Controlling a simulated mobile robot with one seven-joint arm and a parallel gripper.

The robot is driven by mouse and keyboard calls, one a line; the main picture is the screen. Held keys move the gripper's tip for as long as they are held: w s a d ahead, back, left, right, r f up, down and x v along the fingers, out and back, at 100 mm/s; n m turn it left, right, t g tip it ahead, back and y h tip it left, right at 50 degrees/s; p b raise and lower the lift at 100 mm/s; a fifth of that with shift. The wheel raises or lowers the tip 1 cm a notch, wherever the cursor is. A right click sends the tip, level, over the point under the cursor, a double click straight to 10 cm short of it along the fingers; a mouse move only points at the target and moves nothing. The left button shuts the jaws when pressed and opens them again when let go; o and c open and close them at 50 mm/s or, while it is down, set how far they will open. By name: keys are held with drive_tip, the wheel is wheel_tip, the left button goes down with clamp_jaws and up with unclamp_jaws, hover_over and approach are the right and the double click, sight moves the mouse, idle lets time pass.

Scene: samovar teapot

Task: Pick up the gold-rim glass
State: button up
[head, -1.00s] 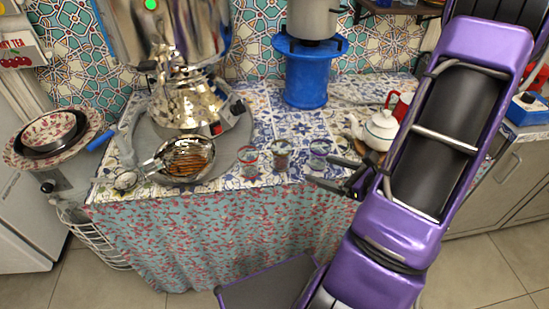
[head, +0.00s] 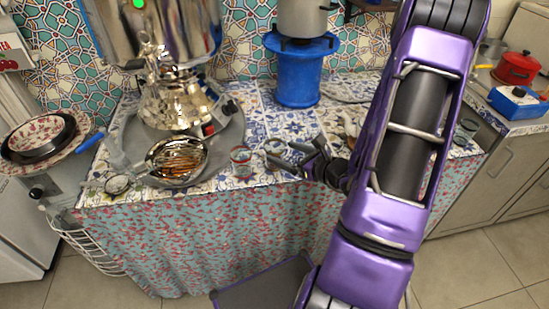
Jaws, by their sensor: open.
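Small glasses stand in a row near the front edge of the tiled table (head: 225,182). A glass with a reddish rim (head: 240,161) is at the left, and a second glass (head: 274,149) is just right of it. A third spot further right is covered by my gripper. At this size I cannot tell which rim is gold. My gripper (head: 287,156) is open and empty, with its dark fingers pointing left at the second glass. I cannot tell whether they touch it.
A blue stand (head: 297,75) with a pot (head: 303,18) is behind. A white teapot (head: 352,121) is mostly hidden behind my arm.

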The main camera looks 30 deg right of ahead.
sight(268, 144)
drive_tip(key=x, duration=0.5)
drive_tip(key=shift+w+r, duration=0.1)
drive_tip(key=shift+d, duration=0.1)
drive_tip(key=c, duration=1.2)
drive_tip(key=shift+r, duration=0.15)
